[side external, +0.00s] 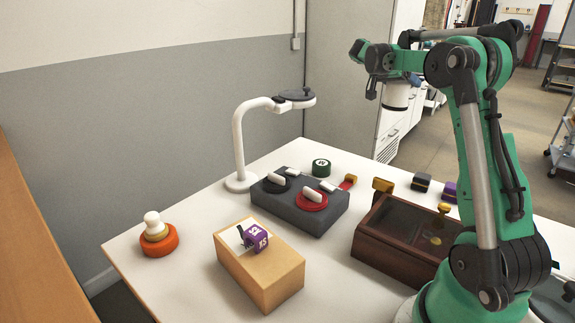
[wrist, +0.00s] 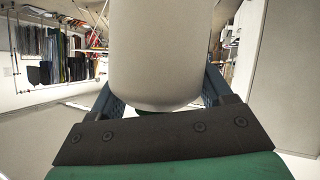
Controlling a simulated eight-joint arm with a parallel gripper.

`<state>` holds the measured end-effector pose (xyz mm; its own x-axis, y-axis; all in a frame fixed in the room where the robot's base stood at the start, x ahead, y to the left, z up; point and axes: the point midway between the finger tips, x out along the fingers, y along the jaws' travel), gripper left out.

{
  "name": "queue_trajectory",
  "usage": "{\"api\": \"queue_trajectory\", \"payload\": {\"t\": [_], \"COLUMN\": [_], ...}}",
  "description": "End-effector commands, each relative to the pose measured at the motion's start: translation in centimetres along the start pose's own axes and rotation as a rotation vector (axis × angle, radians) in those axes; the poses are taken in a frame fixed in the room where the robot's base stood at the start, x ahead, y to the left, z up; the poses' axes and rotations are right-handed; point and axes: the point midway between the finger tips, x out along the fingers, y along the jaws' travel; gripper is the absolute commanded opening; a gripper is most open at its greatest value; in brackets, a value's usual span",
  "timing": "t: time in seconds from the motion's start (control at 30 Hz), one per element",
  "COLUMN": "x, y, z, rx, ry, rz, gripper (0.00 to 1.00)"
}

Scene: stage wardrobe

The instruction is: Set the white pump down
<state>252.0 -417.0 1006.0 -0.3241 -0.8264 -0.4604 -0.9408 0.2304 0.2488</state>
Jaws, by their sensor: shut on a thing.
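My gripper (wrist: 162,98) is shut on the white pump (wrist: 160,55), a pale rounded body that fills the upper middle of the wrist view between the two dark blue fingers. A bit of green shows at its lower end. In the side external view, a white cylinder (side external: 397,95), which looks like the pump, hangs under my green wrist at the upper right. It is high above the white table (side external: 190,290), apart from it and beyond its back edge in the picture. The fingertips are hard to make out there.
A white curved stand (side external: 240,150) rises at the back. A dark grey block with levers (side external: 300,222), a tan box with a purple cube (side external: 265,275), a glass-lidded wooden box (side external: 395,245) and an orange-based white piece (side external: 160,245) stand on the table. The front left table area is clear.

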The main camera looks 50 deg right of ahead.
Motion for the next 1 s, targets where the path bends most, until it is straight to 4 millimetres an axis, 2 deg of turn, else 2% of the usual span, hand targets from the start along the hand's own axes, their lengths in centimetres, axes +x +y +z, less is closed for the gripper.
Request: {"api": "queue_trajectory", "payload": {"t": [0.03, 0.13, 0.23, 0.7, 1.0], "x": [0.0, 0.0, 0.6, 6.4, 7.9], "y": [-1.1, -2.5, -3.3, -6.3, -7.1], "z": [-0.3, -0.6, 0.4, 11.1, 14.0], "rx": [-0.02, -0.046, -0.056, -0.055, -0.054], "ry": [0.016, 0.037, 0.045, 0.045, 0.044], "rz": [-0.037, -0.084, -0.101, -0.099, -0.098], "gripper": [0.0, 0.0, 0.0, 0.0, 0.0]}}
